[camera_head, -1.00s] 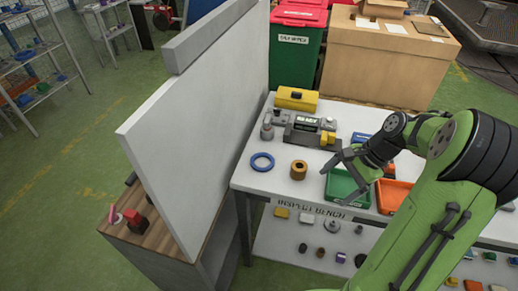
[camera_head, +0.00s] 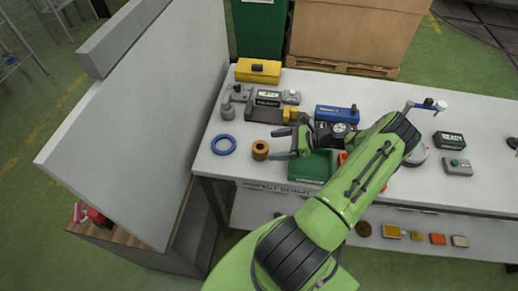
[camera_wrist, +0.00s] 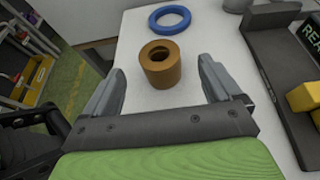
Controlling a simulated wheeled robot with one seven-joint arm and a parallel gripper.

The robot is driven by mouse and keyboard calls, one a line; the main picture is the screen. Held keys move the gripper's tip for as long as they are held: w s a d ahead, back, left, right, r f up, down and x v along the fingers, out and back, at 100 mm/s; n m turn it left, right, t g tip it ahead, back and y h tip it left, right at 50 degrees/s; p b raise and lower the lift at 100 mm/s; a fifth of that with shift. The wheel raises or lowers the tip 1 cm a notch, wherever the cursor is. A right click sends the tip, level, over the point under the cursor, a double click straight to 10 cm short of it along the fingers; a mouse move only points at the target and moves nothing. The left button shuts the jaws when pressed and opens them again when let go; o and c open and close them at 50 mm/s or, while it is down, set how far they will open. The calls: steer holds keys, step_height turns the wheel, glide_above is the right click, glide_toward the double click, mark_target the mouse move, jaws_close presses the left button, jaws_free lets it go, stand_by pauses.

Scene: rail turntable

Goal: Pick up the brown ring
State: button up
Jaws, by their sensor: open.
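The brown ring (camera_head: 260,150) is a short, thick cylinder with a hole in its top. It stands on the white table near the front edge, right of a blue ring (camera_head: 223,145). My gripper (camera_head: 281,142) is just right of the brown ring in the head view, with its fingers towards it. In the wrist view the brown ring (camera_wrist: 160,65) stands ahead of and between the two spread fingers of my gripper (camera_wrist: 164,82). The fingers are open and empty, and do not appear to touch it. The blue ring (camera_wrist: 170,13) lies beyond.
A grey device with a yellow block (camera_head: 290,114) stands behind the ring. A green tray (camera_head: 312,168) is under my arm. A tall white panel (camera_head: 140,130) rises left of the table (camera_head: 215,172). A yellow box (camera_head: 258,71) stands at the back.

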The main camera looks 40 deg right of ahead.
mark_target(256, 148)
steer(key=p+x, duration=0.1)
steer(key=x, duration=0.5)
steer(key=shift+w+a+f, duration=0.15)
steer(key=shift+w+f, duration=0.05)
steer(key=shift+s, duration=0.1)
steer(key=shift+c, duration=0.3)
